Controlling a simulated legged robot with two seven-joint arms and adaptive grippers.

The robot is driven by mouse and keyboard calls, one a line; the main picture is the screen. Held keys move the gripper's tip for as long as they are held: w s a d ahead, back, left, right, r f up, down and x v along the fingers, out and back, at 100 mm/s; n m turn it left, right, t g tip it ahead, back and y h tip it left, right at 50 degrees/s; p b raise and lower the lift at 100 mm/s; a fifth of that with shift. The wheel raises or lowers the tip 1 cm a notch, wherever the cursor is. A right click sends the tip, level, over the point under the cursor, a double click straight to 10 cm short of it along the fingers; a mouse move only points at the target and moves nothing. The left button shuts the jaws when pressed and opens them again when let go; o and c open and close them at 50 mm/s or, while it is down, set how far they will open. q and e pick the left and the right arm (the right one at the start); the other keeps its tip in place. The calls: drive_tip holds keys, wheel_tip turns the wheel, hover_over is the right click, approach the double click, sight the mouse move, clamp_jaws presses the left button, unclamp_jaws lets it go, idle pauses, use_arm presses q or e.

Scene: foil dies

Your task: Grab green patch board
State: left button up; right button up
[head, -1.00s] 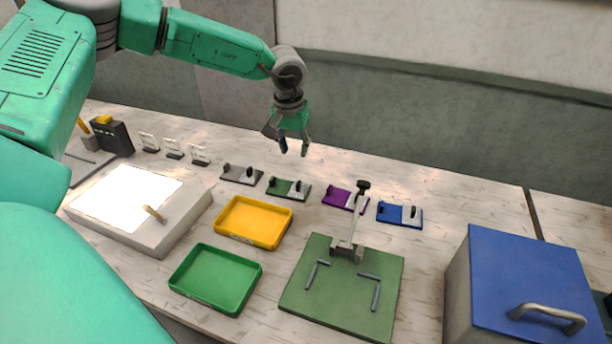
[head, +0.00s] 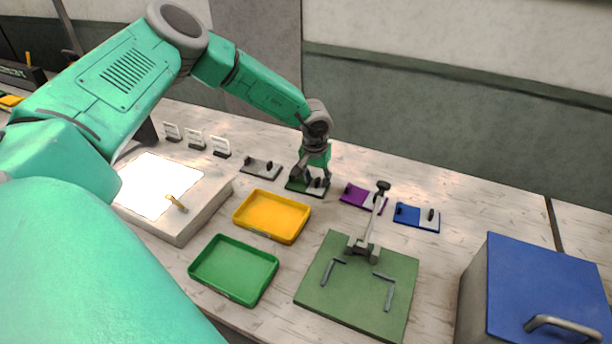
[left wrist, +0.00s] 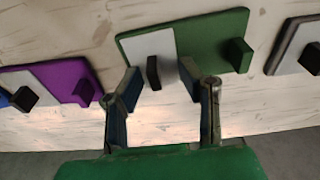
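The green patch board (head: 294,185) lies on the table at the back, between a grey and a purple board. My left gripper (head: 309,178) is down at this board. In the left wrist view its fingers (left wrist: 160,80) are apart, on either side of the dark block (left wrist: 153,72) on the pale part. A gap shows between the block and each finger. My right gripper is not in view.
A grey board (head: 260,168), a purple board (head: 355,196) and a blue board (head: 408,215) lie in the same row. Yellow (head: 272,238) and green (head: 228,292) trays, a green plate with a clamp (head: 345,300) and a blue-topped box (head: 545,280) stand nearer.

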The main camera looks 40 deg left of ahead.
use_arm(q)
drive_tip(key=shift+a+f, duration=0.1)
drive_tip(key=shift+f, duration=0.3)
drive_tip(key=shift+d+r, duration=0.1)
drive_tip(key=shift+d, duration=0.3)
drive_tip(key=shift+c, duration=1.1)
drive_tip(key=shift+d, duration=0.15)
clamp_jaws()
